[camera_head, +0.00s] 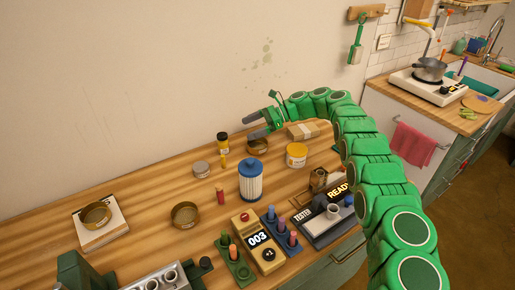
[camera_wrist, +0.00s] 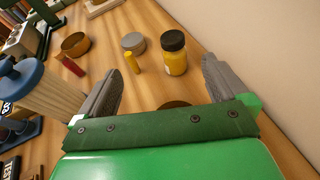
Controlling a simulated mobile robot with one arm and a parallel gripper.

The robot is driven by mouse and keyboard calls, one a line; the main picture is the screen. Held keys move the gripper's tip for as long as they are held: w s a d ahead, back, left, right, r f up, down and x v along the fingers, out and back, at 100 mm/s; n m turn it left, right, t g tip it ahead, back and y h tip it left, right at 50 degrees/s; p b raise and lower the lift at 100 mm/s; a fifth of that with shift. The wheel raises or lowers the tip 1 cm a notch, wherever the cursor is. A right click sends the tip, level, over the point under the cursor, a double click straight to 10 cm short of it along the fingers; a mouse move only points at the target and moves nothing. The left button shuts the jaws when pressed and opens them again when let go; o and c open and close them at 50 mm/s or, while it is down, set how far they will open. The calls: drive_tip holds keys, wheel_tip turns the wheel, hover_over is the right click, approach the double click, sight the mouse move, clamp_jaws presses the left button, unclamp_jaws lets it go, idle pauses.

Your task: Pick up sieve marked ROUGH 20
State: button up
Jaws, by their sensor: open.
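Three brass, ring-shaped sieves show in the head view. One sieve (camera_head: 97,222) lies on a pale board at the left. Another sieve (camera_head: 185,223) lies on the bare wood in the middle. A third sieve (camera_head: 259,152) lies towards the wall, under my gripper (camera_head: 250,125). No marking is legible, so I cannot tell which is ROUGH 20. In the wrist view my gripper (camera_wrist: 158,82) is open, with nothing between its fingers. The rim of a sieve (camera_wrist: 174,104) shows just above its green palm, mostly hidden. Another sieve (camera_wrist: 75,48) lies farther off at upper left.
A yellow jar with a black lid (camera_head: 222,146), a grey tin (camera_head: 201,169) and a yellow stick (camera_head: 223,163) stand near the gripper. A blue-topped filter (camera_head: 251,183) and a white-and-yellow tub (camera_head: 296,158) stand in front. The wall is close behind.

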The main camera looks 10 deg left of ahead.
sight(258, 147)
drive_tip(key=shift+t, duration=0.5)
drive_tip(key=w+d, duration=0.1)
drive_tip(key=d, duration=0.1)
drive_tip(key=w+d+f, duration=0.1)
drive_tip(key=d, duration=0.1)
drive_tip(key=shift+w, duration=0.2)
drive_tip(key=shift+w+d+f, duration=0.1)
drive_tip(key=shift+d+f, duration=0.1)
drive_tip(key=shift+f, duration=2)
drive_tip(key=f, duration=0.3)
drive_tip(key=shift+a, duration=0.35)
drive_tip(key=shift+x, duration=0.95)
drive_tip(key=shift+s+a, duration=0.25)
drive_tip(key=c, duration=0.8)
drive_tip(key=shift+o, duration=0.2)
drive_tip(key=shift+r, duration=0.1)
